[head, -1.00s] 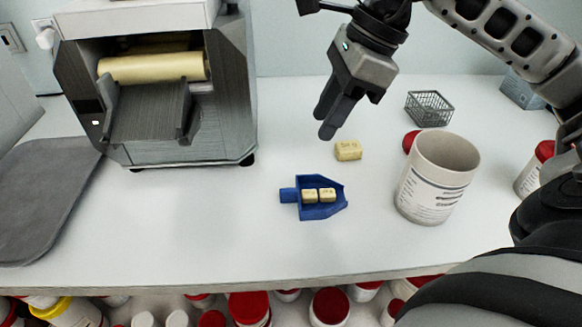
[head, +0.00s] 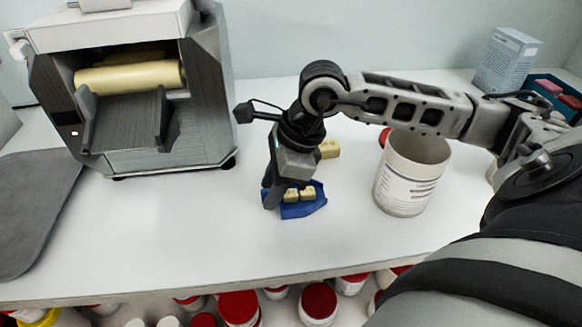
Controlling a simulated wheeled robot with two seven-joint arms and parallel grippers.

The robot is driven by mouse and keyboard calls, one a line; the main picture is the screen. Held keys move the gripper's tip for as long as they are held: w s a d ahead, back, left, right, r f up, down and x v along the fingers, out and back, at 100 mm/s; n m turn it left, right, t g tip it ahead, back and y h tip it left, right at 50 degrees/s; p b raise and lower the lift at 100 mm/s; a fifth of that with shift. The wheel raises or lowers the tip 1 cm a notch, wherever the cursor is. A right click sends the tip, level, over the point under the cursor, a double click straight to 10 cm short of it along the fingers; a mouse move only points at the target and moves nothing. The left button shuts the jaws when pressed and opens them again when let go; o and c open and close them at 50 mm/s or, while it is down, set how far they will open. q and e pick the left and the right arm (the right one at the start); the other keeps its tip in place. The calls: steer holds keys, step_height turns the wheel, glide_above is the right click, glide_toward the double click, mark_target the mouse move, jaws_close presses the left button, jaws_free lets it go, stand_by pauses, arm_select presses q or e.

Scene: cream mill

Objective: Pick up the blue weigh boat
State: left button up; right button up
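The blue weigh boat (head: 305,209) lies on the white table with two pale yellow blocks (head: 298,195) in it. My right gripper (head: 269,199) points down at the boat's left end, where its short handle is. The fingers and wrist hide the handle and part of the boat. I cannot tell whether the fingers are closed on the handle or only around it. The boat rests at table level. My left gripper is not in view.
Another pale yellow block (head: 329,149) lies behind my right wrist. An open white jar (head: 408,180) stands to the right, a red lid behind it. A grey machine with a yellow roller (head: 130,77) stands at the left.

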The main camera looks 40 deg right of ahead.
steer(key=shift+f, duration=0.2)
jaws_close()
steer(key=shift+r, duration=0.1)
